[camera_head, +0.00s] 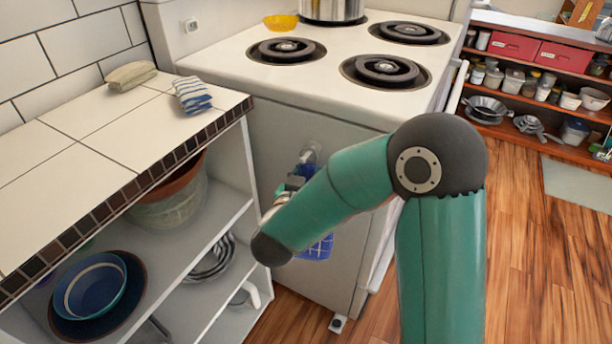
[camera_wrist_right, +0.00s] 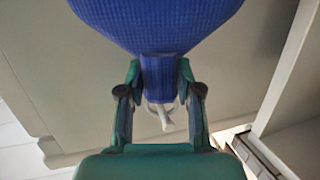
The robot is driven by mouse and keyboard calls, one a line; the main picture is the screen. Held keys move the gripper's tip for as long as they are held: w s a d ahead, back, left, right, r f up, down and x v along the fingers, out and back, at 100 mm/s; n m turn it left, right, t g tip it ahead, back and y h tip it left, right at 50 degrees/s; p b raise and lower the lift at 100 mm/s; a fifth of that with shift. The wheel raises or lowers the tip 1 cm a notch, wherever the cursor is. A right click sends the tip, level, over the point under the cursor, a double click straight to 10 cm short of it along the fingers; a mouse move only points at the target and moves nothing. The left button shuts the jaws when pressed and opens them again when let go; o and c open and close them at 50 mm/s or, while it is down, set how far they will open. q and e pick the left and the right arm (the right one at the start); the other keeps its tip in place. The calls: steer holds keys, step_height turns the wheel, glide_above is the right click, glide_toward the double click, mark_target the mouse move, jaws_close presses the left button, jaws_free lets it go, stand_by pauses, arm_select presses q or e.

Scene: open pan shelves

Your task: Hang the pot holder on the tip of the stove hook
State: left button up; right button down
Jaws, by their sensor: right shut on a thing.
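The blue pot holder (camera_head: 318,248) hangs beside the stove's side panel in the head view, partly hidden behind my right forearm. In the right wrist view the quilted blue pot holder (camera_wrist_right: 155,22) fills the top, its narrow end between the fingers. My right gripper (camera_wrist_right: 160,88) is shut on that narrow end; in the head view the gripper (camera_head: 302,172) is mostly hidden by the arm. The pale stove hook (camera_head: 311,152) is on the stove's side panel, close to the gripper. A pale prong of the hook (camera_wrist_right: 163,116) shows between the fingers; whether it touches the pot holder I cannot tell. My left gripper is out of view.
The tiled counter (camera_head: 60,190) at left holds two folded cloths (camera_head: 192,95). Open shelves below hold a planter (camera_head: 168,205) and blue dishes (camera_head: 92,290). Wooden floor (camera_head: 530,260) at right is clear.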

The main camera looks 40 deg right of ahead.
steer(key=c, duration=0.7)
jaws_free()
steer(key=shift+a, duration=0.1)
steer(key=shift+p+v, duration=0.5)
steer(key=shift+v, duration=1.45)
steer(key=shift+s+a+r, duration=0.1)
steer(key=shift+s+a, duration=0.05)
steer(key=shift+s, duration=0.05)
steer(key=v, duration=1.2)
